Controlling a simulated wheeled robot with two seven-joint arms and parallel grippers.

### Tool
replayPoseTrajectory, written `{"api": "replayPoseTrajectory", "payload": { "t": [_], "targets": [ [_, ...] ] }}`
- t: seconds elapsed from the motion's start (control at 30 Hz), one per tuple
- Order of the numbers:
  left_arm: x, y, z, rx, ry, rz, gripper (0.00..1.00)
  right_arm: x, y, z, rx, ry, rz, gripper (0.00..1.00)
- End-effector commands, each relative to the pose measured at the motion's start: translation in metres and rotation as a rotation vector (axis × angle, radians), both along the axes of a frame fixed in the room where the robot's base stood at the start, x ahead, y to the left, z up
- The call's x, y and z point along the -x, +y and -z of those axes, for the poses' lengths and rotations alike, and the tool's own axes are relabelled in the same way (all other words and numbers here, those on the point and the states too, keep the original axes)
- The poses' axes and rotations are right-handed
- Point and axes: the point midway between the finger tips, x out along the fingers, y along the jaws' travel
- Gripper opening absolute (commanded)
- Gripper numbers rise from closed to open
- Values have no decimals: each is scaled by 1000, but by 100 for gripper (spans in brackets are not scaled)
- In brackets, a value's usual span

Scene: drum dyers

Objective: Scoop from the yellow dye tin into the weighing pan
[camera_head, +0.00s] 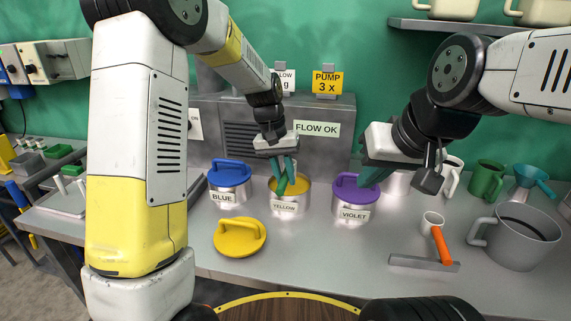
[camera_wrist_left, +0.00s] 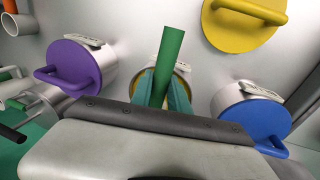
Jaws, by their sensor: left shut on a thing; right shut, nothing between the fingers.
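The yellow dye tin (camera_head: 289,204) stands uncovered on the bench, its label reading YELLOW and yellow dye showing inside. My left gripper (camera_head: 285,178) is above its mouth, shut on a green handle (camera_head: 297,184), taken to be the scoop's. The handle also shows upright between the fingers in the left wrist view (camera_wrist_left: 170,58); its lower end is hidden. The yellow lid (camera_head: 240,237) lies on the bench in front of the tins. My right gripper (camera_head: 371,174) is shut and empty beside the violet tin's lid. I cannot make out the weighing pan.
The lidded blue tin (camera_head: 229,194) and violet tin (camera_head: 353,207) flank the yellow one closely. The front middle bench is clear.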

Motion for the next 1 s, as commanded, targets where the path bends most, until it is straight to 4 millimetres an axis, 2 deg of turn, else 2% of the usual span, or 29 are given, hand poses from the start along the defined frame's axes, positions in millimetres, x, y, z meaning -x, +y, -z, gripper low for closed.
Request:
{"api": "replayPoseTrajectory", "payload": {
  "t": [0.6, 1.0],
  "targets": [
    [1, 0, 48, -2, 5, 1, 0, 0, 0, 0, 0, 0, 0, 0],
    [2, 2, 56, -4, 6, 0, 0, 0, 0, 0, 0, 0, 0, 0]
  ]
}}
